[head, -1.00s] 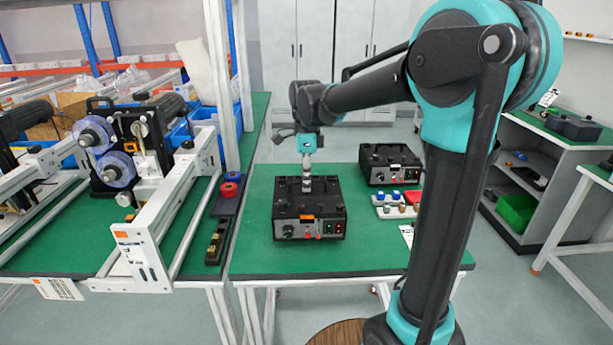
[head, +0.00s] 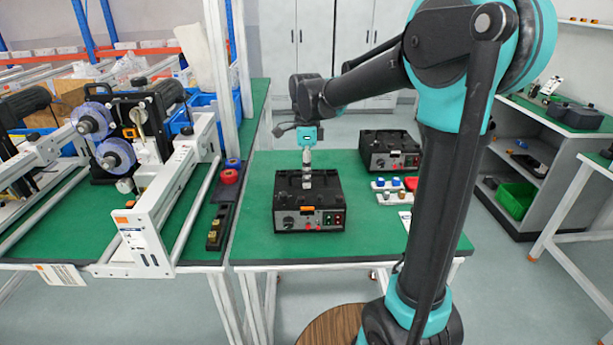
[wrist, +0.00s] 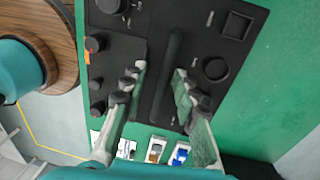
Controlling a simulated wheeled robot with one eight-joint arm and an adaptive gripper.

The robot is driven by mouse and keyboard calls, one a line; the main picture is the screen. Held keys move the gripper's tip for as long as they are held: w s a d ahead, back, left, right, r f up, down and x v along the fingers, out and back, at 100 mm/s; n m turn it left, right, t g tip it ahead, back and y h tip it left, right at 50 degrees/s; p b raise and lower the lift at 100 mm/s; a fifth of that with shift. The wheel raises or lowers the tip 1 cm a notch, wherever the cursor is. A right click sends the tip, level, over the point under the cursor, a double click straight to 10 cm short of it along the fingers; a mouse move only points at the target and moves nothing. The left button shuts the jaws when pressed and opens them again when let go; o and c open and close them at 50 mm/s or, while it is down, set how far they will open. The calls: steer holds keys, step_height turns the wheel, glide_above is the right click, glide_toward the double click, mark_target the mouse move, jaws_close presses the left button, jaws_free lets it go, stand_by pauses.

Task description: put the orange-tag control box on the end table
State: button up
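The control box (head: 309,205) is black with a grey front panel, and its orange tag (head: 311,210) shows at the top of that panel. It sits on the green-topped table (head: 260,245). My gripper (head: 307,180) points down over the box's top. In the wrist view the fingers of my gripper (wrist: 158,105) are apart on either side of the black bar handle (wrist: 170,75) of the box; I cannot tell whether they touch it. A green-topped table with white legs (head: 556,215) stands at the right edge, partly cut off. I cannot tell whether it is the end table.
A second black control box (head: 390,150) stands behind and right, with a tray of small coloured parts (head: 394,190) in front of it. A white-framed roller machine (head: 160,220) is on the left bench. Grey shelving (head: 535,160) with a green bin stands right. Floor shows between the tables.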

step_height(320, 180, up, 12)
steer(key=w, duration=0.1)
steer(key=shift+w, duration=0.25)
